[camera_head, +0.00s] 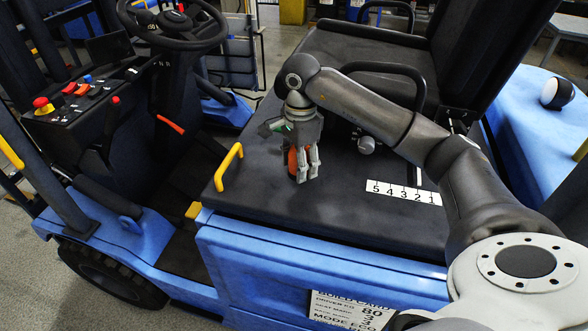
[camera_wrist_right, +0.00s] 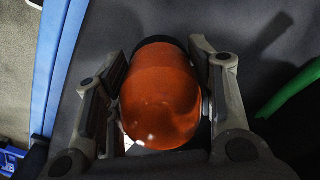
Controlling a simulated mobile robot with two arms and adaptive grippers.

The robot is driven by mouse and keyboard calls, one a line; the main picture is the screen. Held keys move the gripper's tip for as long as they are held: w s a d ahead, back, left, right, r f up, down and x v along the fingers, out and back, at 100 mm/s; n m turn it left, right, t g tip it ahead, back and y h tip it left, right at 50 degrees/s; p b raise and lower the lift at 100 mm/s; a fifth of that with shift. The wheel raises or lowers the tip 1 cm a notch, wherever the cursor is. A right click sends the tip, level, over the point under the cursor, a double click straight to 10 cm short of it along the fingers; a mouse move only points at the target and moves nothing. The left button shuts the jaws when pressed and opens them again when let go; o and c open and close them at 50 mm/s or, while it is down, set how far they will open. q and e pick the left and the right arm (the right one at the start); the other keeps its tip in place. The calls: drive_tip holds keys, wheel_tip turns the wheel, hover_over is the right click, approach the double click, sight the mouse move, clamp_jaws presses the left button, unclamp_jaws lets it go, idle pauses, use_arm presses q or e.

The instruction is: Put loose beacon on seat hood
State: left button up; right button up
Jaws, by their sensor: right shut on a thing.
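The loose beacon (camera_head: 293,160) is an orange dome, mostly hidden behind my fingers in the head view. In the right wrist view the beacon (camera_wrist_right: 160,95) fills the middle, with a dark base at its far end. My right gripper (camera_head: 304,178) is shut on it, with a finger on each side of the dome (camera_wrist_right: 162,90). The gripper points down over the seat hood (camera_head: 255,200), a flat dark panel with a yellow handle. I cannot tell whether the beacon touches the hood. My left gripper is not in view.
A white number strip (camera_head: 403,192) lies on the hood right of the gripper. The yellow handle (camera_head: 229,167) stands at its left edge. The steering wheel (camera_head: 172,25) and a lever console (camera_head: 85,95) are at the left. A black-and-white ball-like thing (camera_head: 557,93) sits on blue bodywork at the right.

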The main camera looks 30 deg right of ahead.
sight(293, 186)
drive_tip(key=shift+w+a+f, duration=0.15)
drive_tip(key=shift+a+f, duration=0.05)
drive_tip(key=shift+a, duration=0.05)
drive_tip(key=shift+a+f, duration=0.2)
drive_tip(key=shift+f, duration=0.05)
drive_tip(key=f, duration=0.1)
drive_tip(key=f+p, duration=0.1)
drive_tip(key=p, duration=0.1)
drive_tip(key=shift+w+a+f, duration=0.15)
drive_tip(key=shift+w+f, duration=0.1)
drive_tip(key=shift+f, duration=0.15)
drive_tip(key=shift+f+p, duration=0.35)
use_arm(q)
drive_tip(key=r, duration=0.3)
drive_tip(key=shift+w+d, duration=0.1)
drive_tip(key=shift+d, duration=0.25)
use_arm(e)
drive_tip(key=shift+f, duration=0.1)
drive_tip(key=shift+f, duration=0.1)
drive_tip(key=o, duration=1.1)
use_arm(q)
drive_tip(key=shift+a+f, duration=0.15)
